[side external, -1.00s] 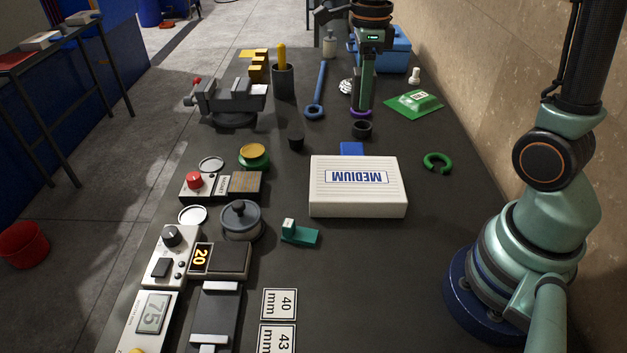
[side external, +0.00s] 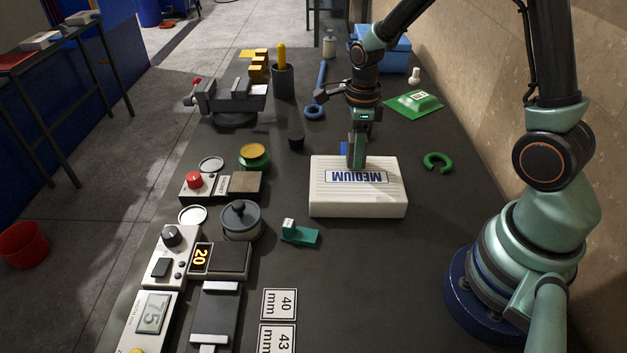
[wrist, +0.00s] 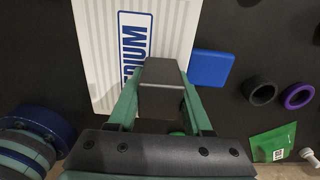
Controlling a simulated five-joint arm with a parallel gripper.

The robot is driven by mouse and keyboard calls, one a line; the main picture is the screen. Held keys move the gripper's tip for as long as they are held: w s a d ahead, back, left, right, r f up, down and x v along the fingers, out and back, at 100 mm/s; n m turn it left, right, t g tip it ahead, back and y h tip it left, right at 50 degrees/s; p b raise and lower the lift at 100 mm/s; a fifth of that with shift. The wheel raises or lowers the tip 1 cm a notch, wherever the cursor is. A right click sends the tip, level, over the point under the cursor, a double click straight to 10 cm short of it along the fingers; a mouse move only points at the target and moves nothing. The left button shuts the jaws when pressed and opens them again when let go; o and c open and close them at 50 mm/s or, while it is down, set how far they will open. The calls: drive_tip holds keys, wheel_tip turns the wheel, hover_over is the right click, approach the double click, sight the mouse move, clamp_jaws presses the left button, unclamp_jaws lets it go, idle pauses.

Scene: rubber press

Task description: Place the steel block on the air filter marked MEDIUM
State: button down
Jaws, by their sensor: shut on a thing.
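The air filter (side external: 325,200) is a white ribbed box lying flat on the bench, with MEDIUM in blue on its label. In the wrist view, the air filter (wrist: 100,45) fills the upper left and its label is partly covered. In the wrist view, my gripper (wrist: 161,105) is shut on the steel block (wrist: 162,80), a grey block between the green fingers. In the side view the block is hidden by the fingers. I cannot tell whether it touches the filter.
A blue block (wrist: 211,68) lies close behind the filter, with a black ring (wrist: 259,91) and a purple ring (wrist: 298,96) beyond. A green ring (side external: 438,163) lies right of the filter. A teal piece (side external: 300,234) and a lidded pot (side external: 240,220) stand left.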

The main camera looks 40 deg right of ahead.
drive_tip(key=shift+f, duration=0.25)
drive_tip(key=shift+c, duration=1.6)
unclamp_jaws()
drive_tip(key=shift+f, duration=0.2)
drive_tip(key=shift+r, duration=0.1)
